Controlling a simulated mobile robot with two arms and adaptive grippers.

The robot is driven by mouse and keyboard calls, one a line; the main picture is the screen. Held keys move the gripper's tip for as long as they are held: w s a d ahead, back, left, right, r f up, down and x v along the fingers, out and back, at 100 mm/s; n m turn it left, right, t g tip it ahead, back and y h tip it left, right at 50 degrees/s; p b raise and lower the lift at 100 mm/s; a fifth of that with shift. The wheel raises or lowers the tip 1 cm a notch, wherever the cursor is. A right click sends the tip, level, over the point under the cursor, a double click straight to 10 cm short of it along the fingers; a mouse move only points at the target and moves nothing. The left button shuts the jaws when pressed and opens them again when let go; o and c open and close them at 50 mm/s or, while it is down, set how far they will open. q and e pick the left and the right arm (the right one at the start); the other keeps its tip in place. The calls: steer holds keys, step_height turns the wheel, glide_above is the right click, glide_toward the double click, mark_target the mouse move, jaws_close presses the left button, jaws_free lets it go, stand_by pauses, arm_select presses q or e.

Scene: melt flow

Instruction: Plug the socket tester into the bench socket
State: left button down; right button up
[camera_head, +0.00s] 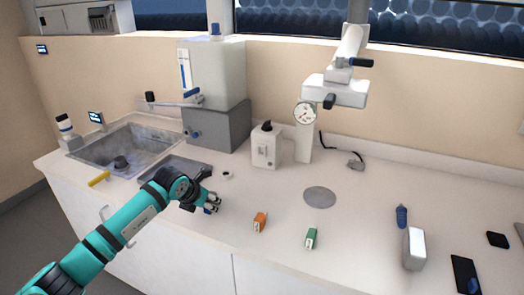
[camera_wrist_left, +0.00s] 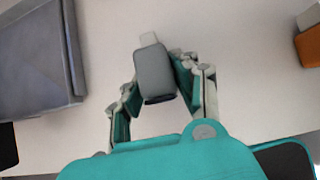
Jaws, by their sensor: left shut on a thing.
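My left gripper (camera_head: 211,203) is low over the counter front, right of the grey tray. In the left wrist view, its fingers (camera_wrist_left: 156,78) are shut on a grey plug-like block (camera_wrist_left: 154,70) with a pale tip pointing away from the palm. The head view mostly hides this block behind the fingers. An orange plug-like block (camera_head: 259,222) and a green one (camera_head: 311,238) lie on the counter to the right. I cannot tell which is the socket tester. No bench socket can be made out for certain. My right gripper is not in view.
A sink (camera_head: 120,150) and grey tray (camera_head: 175,170) lie at the left. A white box with a black knob (camera_head: 266,147) and a white instrument with a dial (camera_head: 304,140) stand behind. A grey disc (camera_head: 320,197) lies mid-counter, with free room around it.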

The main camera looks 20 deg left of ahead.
arm_select(q)
steer(key=shift+r, duration=0.15)
stand_by(0.5)
steer(key=shift+r+p, duration=0.3)
steer(key=shift+r, duration=0.1)
steer(key=shift+r+p, duration=1.4)
steer(key=shift+r, duration=1.1)
